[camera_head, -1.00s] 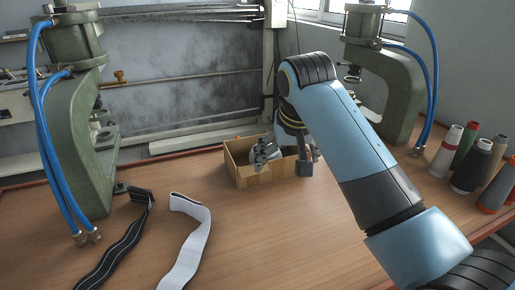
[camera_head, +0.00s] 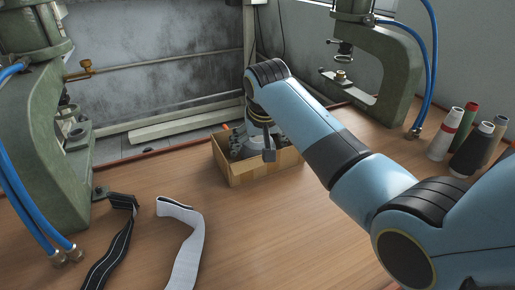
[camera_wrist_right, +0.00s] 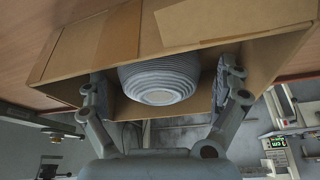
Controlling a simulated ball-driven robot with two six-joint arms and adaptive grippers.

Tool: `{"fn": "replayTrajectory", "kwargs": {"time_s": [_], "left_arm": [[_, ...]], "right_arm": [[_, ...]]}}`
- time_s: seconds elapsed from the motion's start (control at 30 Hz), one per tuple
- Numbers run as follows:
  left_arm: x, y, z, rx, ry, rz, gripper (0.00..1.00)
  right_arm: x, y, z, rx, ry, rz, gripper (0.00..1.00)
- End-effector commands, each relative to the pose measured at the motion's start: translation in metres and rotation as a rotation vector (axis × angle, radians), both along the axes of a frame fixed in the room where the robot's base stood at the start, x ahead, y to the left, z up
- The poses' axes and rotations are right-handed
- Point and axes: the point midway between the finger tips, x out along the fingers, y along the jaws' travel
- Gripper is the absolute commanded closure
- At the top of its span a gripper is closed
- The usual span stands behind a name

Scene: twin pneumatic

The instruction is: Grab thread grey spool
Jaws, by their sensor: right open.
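A grey thread spool (camera_wrist_right: 160,78) with ridged thread shows in the right wrist view, inside an open cardboard box (camera_wrist_right: 70,50). My right gripper (camera_wrist_right: 163,88) is open, with one finger on each side of the spool. Gaps show between the fingers and the spool, so it does not look gripped. In the head view the right gripper (camera_head: 250,145) reaches down into the box (camera_head: 262,167), and the arm and box hide most of the spool. My left gripper is not in view.
Several spools stand at the right, among them a white one with a red band (camera_head: 443,136) and a dark one (camera_head: 472,150). Green presses stand at left (camera_head: 50,140) and right (camera_head: 385,85). A black strap (camera_head: 113,245) and a white strap (camera_head: 188,250) lie on the table.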

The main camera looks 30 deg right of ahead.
Motion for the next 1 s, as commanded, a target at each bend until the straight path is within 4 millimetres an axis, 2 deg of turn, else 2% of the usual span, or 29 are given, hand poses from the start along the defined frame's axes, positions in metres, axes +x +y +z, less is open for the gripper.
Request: {"fn": "replayTrajectory", "kwargs": {"time_s": [0.1, 0.2, 0.43, 0.83, 1.0], "left_arm": [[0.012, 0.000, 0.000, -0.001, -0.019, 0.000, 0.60], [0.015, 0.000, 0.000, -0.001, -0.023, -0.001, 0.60], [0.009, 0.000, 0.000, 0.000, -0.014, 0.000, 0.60], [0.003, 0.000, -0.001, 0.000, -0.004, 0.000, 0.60], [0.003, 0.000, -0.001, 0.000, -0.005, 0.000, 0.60]], "right_arm": [[0.007, -0.003, -0.015, -0.001, 0.001, 0.000, 0.00], [0.009, -0.004, -0.022, -0.001, 0.001, 0.000, 0.00], [0.009, -0.004, -0.023, 0.000, -0.001, 0.000, 0.00], [0.009, -0.004, -0.023, -0.001, 0.000, 0.000, 0.52], [0.009, -0.004, -0.023, -0.001, -0.001, 0.001, 0.54]]}}
